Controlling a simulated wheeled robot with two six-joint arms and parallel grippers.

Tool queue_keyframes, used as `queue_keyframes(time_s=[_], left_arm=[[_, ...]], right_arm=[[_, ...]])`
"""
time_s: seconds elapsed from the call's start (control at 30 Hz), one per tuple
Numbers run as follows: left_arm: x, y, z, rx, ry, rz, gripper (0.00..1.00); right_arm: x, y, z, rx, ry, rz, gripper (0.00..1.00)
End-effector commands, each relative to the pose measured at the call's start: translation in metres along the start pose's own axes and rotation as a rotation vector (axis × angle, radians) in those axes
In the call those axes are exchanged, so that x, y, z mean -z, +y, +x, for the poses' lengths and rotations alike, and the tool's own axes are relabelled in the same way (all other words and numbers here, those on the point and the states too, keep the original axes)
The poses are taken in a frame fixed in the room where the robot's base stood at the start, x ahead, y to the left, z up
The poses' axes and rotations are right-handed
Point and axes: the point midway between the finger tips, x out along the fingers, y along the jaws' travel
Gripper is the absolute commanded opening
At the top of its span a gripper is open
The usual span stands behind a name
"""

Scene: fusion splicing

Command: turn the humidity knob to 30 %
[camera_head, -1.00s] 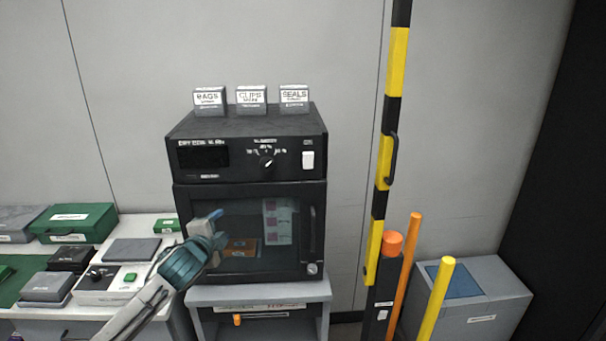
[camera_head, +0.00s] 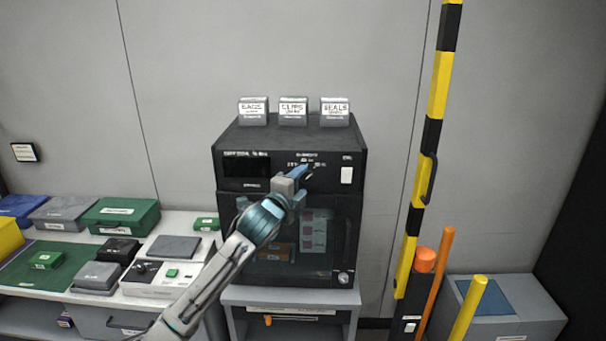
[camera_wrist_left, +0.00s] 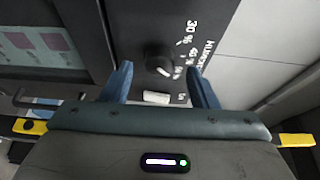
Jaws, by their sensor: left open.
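The humidity knob (camera_wrist_left: 157,54) is a dark round dial with a white pointer mark on the dry cabinet's black upper panel (camera_head: 240,157). In the left wrist view it sits between my two blue fingertips, with a gap on both sides. The 30 % label (camera_wrist_left: 190,31) is printed beside it, with other percent labels closer to the pointer. The pointer slants to the lower right, away from 30 %; its exact reading is unclear. My left gripper (camera_head: 305,173) is open in front of the panel and largely hides the knob in the head view. My right gripper is not in view.
A white switch (camera_head: 347,175) is right of the knob, close to my fingers. Boxes labelled BAGS (camera_head: 253,111), CLIPS (camera_head: 293,111) and SEALS (camera_head: 335,112) stand on the cabinet. A striped pole (camera_head: 433,130) stands to the right; a cluttered bench lies left.

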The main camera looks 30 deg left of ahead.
Motion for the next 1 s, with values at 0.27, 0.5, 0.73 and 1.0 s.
queue_keyframes(time_s=[0.27, 0.5, 0.73, 1.0], left_arm=[[0.0, 0.0, 0.019, -0.001, 0.0, -0.001, 0.54], [0.0, 0.001, 0.019, -0.001, 0.0, 0.0, 0.54], [0.0, 0.001, 0.019, -0.001, 0.0, 0.0, 0.09], [0.0, 0.003, 0.019, 0.008, 0.0, -0.019, 0.09]], right_arm=[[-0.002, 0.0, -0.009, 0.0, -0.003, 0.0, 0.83], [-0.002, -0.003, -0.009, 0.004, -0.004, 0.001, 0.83], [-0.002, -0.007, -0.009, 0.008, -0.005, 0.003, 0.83], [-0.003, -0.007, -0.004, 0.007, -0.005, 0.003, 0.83]])
